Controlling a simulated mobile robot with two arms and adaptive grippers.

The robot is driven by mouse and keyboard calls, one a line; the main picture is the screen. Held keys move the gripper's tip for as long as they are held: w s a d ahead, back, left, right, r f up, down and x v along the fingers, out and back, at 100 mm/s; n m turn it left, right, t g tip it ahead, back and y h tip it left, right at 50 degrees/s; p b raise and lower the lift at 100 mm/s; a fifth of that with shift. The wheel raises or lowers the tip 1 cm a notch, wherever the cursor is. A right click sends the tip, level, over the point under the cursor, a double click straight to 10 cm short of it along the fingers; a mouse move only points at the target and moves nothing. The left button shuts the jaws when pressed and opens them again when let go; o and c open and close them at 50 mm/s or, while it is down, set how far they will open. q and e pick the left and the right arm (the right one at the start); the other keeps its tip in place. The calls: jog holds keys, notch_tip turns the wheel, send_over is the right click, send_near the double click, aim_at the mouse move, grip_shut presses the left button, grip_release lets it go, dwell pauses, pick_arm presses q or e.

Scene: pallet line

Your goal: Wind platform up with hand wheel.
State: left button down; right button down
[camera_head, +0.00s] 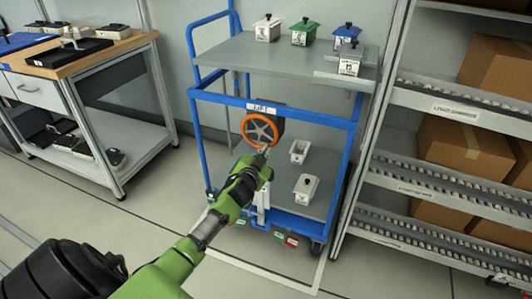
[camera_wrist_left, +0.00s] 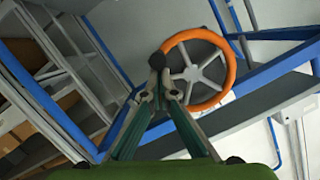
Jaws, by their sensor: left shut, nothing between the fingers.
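The grey platform (camera_head: 235,52) is the cart's upper deck. My left gripper (camera_head: 264,151) is shut and empty, its tips at the lower rim of the wheel in the head view. In the left wrist view the tips (camera_wrist_left: 158,70) are beside the rim's left edge, at a dark round knob. I cannot tell whether they touch. My right gripper is not in view.
Several small lidded containers (camera_head: 304,32) stand on the platform. Two white ones (camera_head: 306,188) are on the lower deck. A roller rack (camera_head: 440,107) with cardboard boxes stands close on the right, a workbench (camera_head: 100,56) on the left. Open floor lies in front.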

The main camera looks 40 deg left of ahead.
pick_arm(q)
jog(key=shift+s+a+f, duration=0.2)
jog(key=shift+f, duration=0.4)
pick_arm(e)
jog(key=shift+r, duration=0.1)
pick_arm(q)
jog(key=r+v, duration=0.1)
jog(key=v, duration=1.1)
jog(key=shift+w, duration=0.15)
jog(key=shift+d, duration=0.1)
